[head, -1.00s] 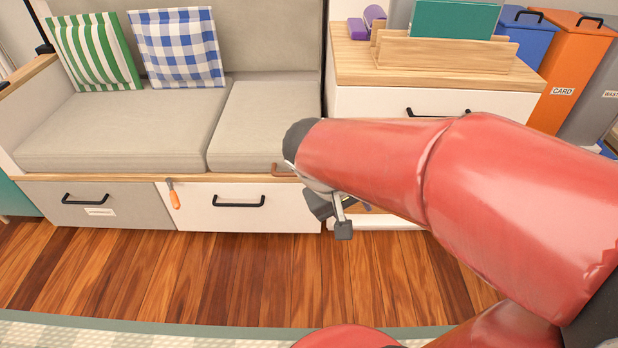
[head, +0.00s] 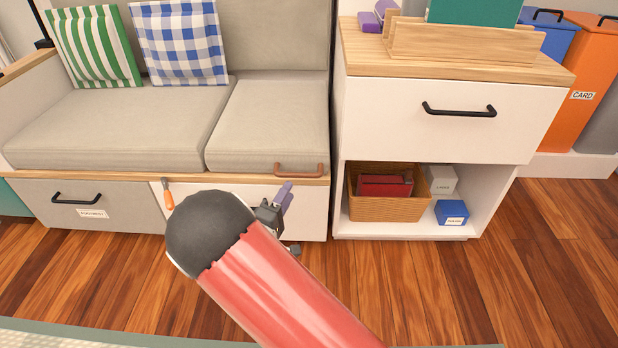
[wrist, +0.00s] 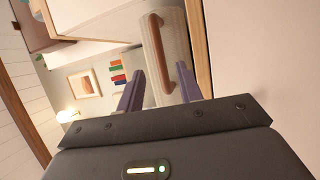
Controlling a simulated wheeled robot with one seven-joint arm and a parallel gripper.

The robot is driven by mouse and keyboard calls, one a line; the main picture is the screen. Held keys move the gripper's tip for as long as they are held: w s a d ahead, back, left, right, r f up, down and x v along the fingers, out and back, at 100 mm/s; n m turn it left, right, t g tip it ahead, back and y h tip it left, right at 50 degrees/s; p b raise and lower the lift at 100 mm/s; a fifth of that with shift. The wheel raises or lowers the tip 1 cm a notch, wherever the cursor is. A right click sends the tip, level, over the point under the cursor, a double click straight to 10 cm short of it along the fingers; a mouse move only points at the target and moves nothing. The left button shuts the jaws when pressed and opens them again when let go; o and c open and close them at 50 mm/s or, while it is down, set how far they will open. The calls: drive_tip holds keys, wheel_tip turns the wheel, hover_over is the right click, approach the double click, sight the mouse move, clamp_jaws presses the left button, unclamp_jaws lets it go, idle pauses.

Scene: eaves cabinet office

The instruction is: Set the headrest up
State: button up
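The grey sofa has a shorter right-hand cushion section (head: 268,120), lying flat, with a brown handle (head: 299,169) on its front edge. I take this section to be the headrest, but no label confirms it. My gripper (head: 284,195) is just below and in front of the handle, partly hidden behind my red arm. In the wrist view, the purple fingers of my gripper (wrist: 159,85) are apart with nothing held. The brown handle (wrist: 157,55) shows ahead, between and beyond the fingertips. Contact with it is not visible.
A white cabinet (head: 430,118) with a black-handled drawer stands close right of the sofa; its open shelf holds a wicker basket (head: 385,207). Green-striped (head: 95,45) and blue-checked (head: 180,42) pillows rest at the sofa's left. Wooden floor (head: 400,285) in front is clear.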

sight(298, 173)
drive_tip(key=x, duration=0.7)
drive_tip(key=shift+w+d, duration=0.1)
drive_tip(key=shift+w, duration=0.2)
drive_tip(key=shift+c, duration=0.5)
clamp_jaws()
